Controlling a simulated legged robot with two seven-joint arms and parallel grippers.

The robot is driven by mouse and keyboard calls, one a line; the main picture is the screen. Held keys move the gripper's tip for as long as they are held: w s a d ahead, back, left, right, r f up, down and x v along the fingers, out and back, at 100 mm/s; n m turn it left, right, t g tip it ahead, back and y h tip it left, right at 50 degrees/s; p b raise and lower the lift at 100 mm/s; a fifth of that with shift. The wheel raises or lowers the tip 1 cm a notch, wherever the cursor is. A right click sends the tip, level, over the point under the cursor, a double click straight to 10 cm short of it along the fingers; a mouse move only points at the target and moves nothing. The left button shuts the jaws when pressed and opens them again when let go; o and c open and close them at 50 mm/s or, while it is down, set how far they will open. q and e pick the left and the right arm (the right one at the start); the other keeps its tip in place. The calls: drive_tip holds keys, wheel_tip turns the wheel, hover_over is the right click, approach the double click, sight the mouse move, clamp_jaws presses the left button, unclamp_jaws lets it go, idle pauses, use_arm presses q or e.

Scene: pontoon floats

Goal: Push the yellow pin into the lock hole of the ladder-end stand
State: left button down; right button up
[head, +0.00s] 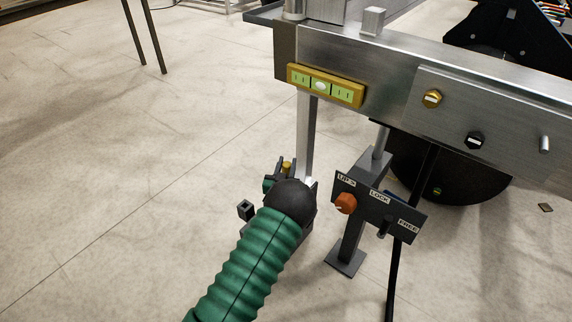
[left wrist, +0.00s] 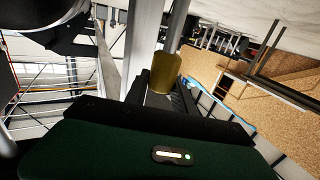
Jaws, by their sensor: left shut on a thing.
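The yellow pin (head: 287,166) shows as a small yellow end just beyond my left wrist in the head view. In the left wrist view the yellow pin (left wrist: 165,72) is a large brass-yellow cylinder at the dark jaws. My left gripper (head: 277,182) is shut on it, low beside the silver leg (head: 307,135) that comes down from the metal beam. The leg's foot is mostly hidden behind my black wrist and green sleeve. The lock hole is not visible, and I cannot tell whether the pin touches the leg. My right gripper is out of view.
A dark panel (head: 379,208) marked UP, LOCK and FREE, with an orange knob (head: 346,203), stands close right of my wrist. The metal beam (head: 390,69) with a yellow level (head: 326,86) is above. A black cable hangs at right.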

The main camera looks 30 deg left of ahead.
use_arm(q)
drive_tip(key=f+b, duration=0.1)
drive_tip(key=f, duration=0.1)
drive_tip(key=a+f+b, duration=0.1)
drive_tip(key=f+b, duration=0.1)
drive_tip(key=f, duration=0.1)
drive_tip(key=shift+f, duration=0.15)
drive_tip(key=shift+d, duration=0.25)
drive_tip(key=shift+a, duration=0.1)
drive_tip(key=shift+f+b, duration=2.65)
drive_tip(key=shift+f, duration=0.8)
idle(0.5)
drive_tip(key=c, duration=1)
unclamp_jaws()
drive_tip(key=shift+o, duration=0.2)
drive_tip(key=shift+s, duration=0.1)
